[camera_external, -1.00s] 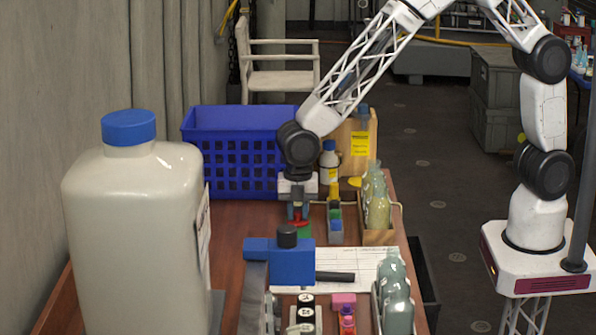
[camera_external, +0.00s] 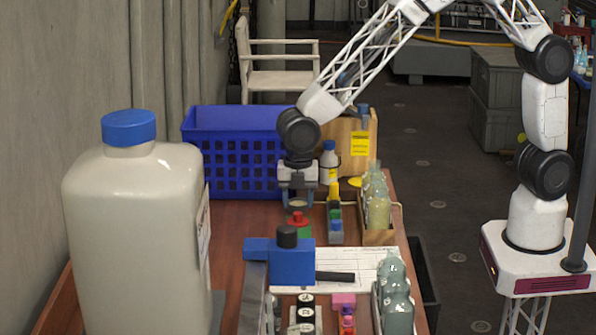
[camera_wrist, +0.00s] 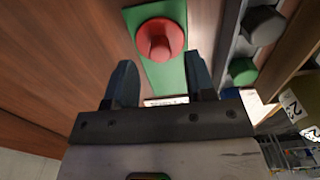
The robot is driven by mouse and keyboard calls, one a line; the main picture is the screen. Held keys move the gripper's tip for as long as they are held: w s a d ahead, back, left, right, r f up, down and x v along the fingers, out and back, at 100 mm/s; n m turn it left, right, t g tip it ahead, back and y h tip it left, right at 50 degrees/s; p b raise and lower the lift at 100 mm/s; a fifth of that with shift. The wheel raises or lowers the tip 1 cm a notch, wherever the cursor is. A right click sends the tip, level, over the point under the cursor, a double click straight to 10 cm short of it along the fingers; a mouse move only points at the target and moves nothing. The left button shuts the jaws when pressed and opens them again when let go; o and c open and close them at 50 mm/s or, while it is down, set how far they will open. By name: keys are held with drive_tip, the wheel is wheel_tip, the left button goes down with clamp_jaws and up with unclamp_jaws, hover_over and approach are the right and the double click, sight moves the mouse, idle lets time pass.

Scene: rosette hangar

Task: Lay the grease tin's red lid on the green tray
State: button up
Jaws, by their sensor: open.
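The red lid (camera_external: 297,217), a disc with a knob, rests on the green tray (camera_external: 305,232), mostly hidden behind the blue tool head in the outside view. In the wrist view the lid (camera_wrist: 160,38) lies within the far part of the green tray (camera_wrist: 168,76), knob up. My gripper (camera_external: 298,203) is open and empty just above and behind the lid. In the wrist view my gripper (camera_wrist: 160,82) shows its two fingers spread, with the lid beyond them and not touched. I cannot make out the grease tin.
A blue basket (camera_external: 228,150) stands behind my gripper. A large white jug (camera_external: 135,235) is at left. A blue tool head (camera_external: 280,262) is in front of the tray. A wooden crate with bottles (camera_external: 377,238) and a small-parts holder (camera_external: 336,238) are at right.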

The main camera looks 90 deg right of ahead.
sight(299, 212)
wheel_tip(299, 212, up, 9)
idle(0.4)
idle(0.4)
idle(0.4)
drive_tip(key=s+d+r+m+t, duration=0.1)
drive_tip(key=s+d+r+m, duration=0.4)
drive_tip(key=s, duration=0.4)
drive_tip(key=s+d+r+m, duration=0.3)
drive_tip(key=s+d+r, duration=0.3)
drive_tip(key=s+r, duration=0.25)
drive_tip(key=s+d+m, duration=0.3)
drive_tip(key=s+m, duration=0.2)
drive_tip(key=s, duration=0.6)
drive_tip(key=s+d+m+t, duration=0.1)
drive_tip(key=s+d+m, duration=0.3)
drive_tip(key=s, duration=0.8)
drive_tip(key=shift+s+r+m+t, duration=0.15)
drive_tip(key=shift+s+m+t, duration=0.15)
drive_tip(key=shift+m, duration=0.3)
